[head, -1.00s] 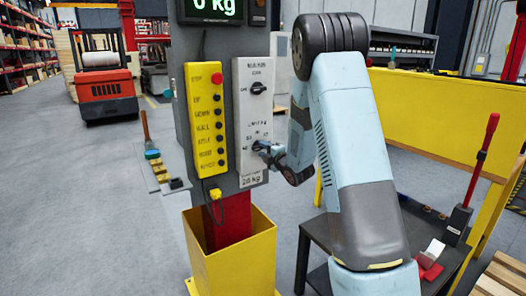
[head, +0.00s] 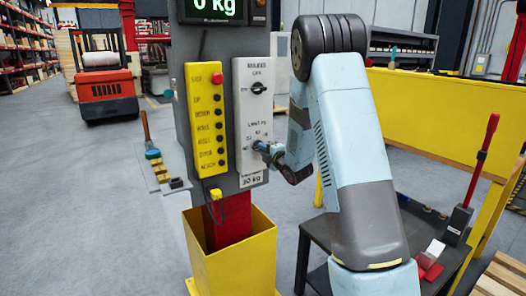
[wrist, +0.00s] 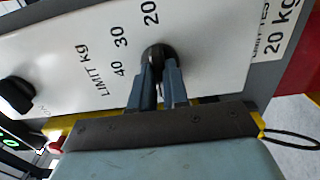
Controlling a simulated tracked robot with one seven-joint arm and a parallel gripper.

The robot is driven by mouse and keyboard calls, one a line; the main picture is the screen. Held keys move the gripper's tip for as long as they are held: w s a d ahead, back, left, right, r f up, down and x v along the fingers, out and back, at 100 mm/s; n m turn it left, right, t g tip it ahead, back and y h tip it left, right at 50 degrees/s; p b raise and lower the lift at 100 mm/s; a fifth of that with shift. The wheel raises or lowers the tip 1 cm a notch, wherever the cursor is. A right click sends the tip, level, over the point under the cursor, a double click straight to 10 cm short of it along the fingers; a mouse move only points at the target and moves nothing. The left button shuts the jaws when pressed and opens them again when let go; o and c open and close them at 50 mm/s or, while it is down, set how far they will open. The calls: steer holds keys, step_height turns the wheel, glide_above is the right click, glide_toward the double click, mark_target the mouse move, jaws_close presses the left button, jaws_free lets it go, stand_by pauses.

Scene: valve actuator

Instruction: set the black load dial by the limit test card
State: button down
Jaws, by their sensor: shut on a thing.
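The black load dial (wrist: 158,53) sits on a white panel (wrist: 215,50), marked LIMIT kg with 20, 30 and 40 around the dial. My gripper (wrist: 159,72) is shut on the dial, one finger on each side; in the head view it (head: 264,148) meets the panel's lower part and mostly hides the dial. The dial's pointer is hidden, so its setting cannot be read. The limit test card (wrist: 283,32) reads 20 kg and lies beyond the 20 mark; in the head view it (head: 251,180) is below the dial.
A second black knob (head: 258,88) is higher on the panel. A yellow button box (head: 206,120) with a red button stands left of it. The display (head: 213,6) above reads 0 kg. A dark table (head: 430,235) with a red-handled lever stands right.

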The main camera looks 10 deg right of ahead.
steer(key=shift+f, duration=0.15)
steer(key=shift+m, duration=0.3)
steer(key=shift+d+m, duration=0.1)
steer(key=shift+m, duration=17.6)
